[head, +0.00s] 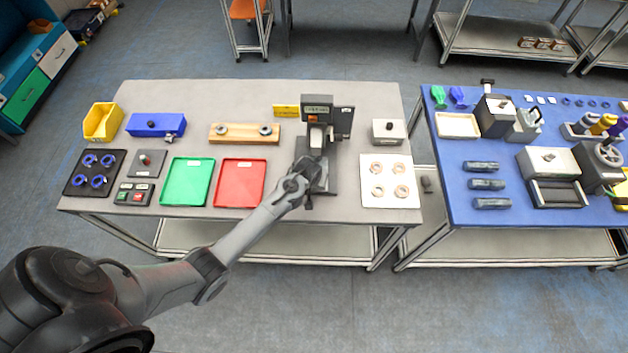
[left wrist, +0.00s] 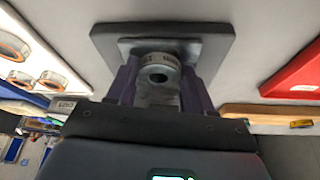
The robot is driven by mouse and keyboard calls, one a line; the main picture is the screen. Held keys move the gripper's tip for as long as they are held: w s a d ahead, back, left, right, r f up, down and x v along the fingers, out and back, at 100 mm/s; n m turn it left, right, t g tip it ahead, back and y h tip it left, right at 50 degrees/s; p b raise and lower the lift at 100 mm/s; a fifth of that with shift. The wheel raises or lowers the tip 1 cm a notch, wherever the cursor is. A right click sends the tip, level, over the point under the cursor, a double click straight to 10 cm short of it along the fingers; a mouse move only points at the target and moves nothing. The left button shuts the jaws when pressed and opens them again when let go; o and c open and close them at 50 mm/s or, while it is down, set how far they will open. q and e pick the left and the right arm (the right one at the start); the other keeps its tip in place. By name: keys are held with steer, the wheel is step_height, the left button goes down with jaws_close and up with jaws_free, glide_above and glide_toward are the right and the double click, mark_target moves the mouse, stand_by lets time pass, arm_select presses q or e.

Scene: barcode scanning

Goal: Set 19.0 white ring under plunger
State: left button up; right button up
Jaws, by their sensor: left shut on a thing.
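My left gripper (head: 308,172) reaches in at the front of the grey press (head: 319,112), whose plunger sits above a dark base plate (left wrist: 217,42). In the left wrist view its two purple-grey fingers (left wrist: 159,88) are closed on the sides of a pale ring (left wrist: 157,62) with dark printing on its rim. The ring is over the metal pad on the base plate; I cannot tell whether it touches the pad. My gripper hides the ring in the head view. My right gripper is not in view.
A white board (head: 391,199) with several pale rings lies right of the press. The red tray (head: 240,183) and green tray (head: 187,182) lie left of it. A wooden holder (head: 244,139) with two rings stands behind them. A small grey box (head: 388,132) stands at the right.

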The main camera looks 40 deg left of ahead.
arm_select(q)
steer(key=shift+f, duration=0.1)
steer(key=o, duration=1.3)
steer(key=shift+r, duration=0.4)
steer(key=v, duration=1.1)
steer(key=s+d+r+m, duration=0.1)
steer(key=s+d+m, duration=0.1)
steer(key=s, duration=0.5)
steer(key=s+d+r+m+h, duration=0.1)
steer(key=s+d+r+m, duration=0.1)
steer(key=s+d, duration=0.3)
steer(key=s+d+r+m+h, duration=0.1)
steer(key=s+d+m, duration=0.2)
steer(key=s, duration=0.8)
steer(key=shift+d+r, duration=0.35)
steer(key=shift+d, duration=0.05)
